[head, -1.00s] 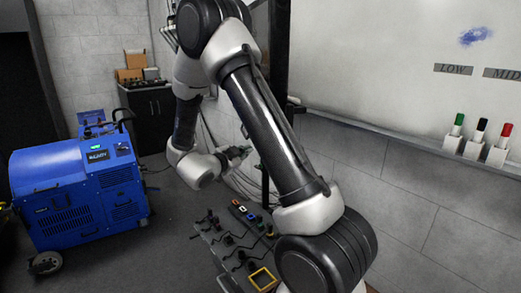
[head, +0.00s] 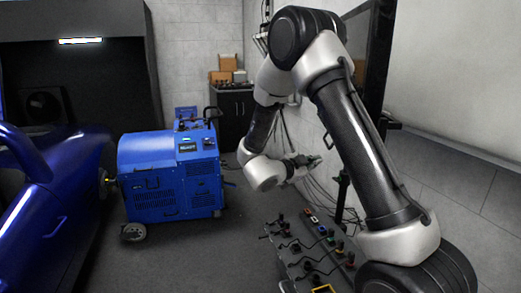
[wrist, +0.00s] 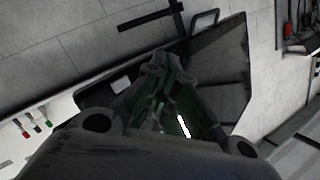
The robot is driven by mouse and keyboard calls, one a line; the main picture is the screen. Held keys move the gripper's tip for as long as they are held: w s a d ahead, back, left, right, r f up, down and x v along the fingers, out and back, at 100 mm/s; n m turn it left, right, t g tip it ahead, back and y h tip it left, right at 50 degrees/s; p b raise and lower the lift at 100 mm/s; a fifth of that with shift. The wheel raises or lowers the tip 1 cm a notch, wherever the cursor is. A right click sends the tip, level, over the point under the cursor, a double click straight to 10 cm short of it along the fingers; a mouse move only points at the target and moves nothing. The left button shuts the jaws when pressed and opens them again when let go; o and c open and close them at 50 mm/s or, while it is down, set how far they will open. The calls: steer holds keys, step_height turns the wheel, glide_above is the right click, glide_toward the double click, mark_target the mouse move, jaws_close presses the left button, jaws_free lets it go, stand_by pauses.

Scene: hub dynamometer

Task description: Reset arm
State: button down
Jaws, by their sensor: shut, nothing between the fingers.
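My gripper (head: 312,161) shows in the head view at the end of my bent arm, in the air near the right-hand wall. It is shut and empty. In the wrist view my gripper (wrist: 160,78) points toward a dark screen-like panel, and its fingers are close together. Nothing is held between them.
A blue wheeled machine (head: 165,170) stands left of my arm, beside a blue car (head: 45,200). A rack with cables and knobs (head: 290,265) is below my gripper. A dark cabinet (head: 232,115) with boxes stands at the back. Grey floor between is open.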

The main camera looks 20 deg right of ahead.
steer(key=w+a+f+n+t+y, duration=0.2)
steer(key=w+a+f+n+y, duration=0.4)
steer(key=f, duration=0.3)
steer(key=s+a+n+y, duration=0.3)
steer(key=a+n+y, duration=0.2)
steer(key=a+y, duration=0.25)
steer(key=s+a+r+n+g+y, duration=0.3)
steer(key=s+a+r+n+y, duration=0.1)
steer(key=s, duration=0.4)
steer(key=s+d+r+n+h, duration=0.1)
steer(key=s+d+r, duration=0.3)
steer(key=s, duration=0.5)
steer(key=s+d+r+n+g, duration=0.1)
steer(key=s+d+r+n, duration=0.1)
steer(key=s+d+r, duration=0.3)
steer(key=s+d+r+n+h, duration=0.1)
steer(key=s+d+r, duration=0.3)
steer(key=s+r, duration=0.4)
steer(key=s+n, duration=0.1)
steer(key=s, duration=0.3)
steer(key=shift+s+d+g+h, duration=0.2)
steer(key=shift+s+g+h, duration=0.1)
steer(key=shift+s+h, duration=0.1)
steer(key=shift+r, duration=0.1)
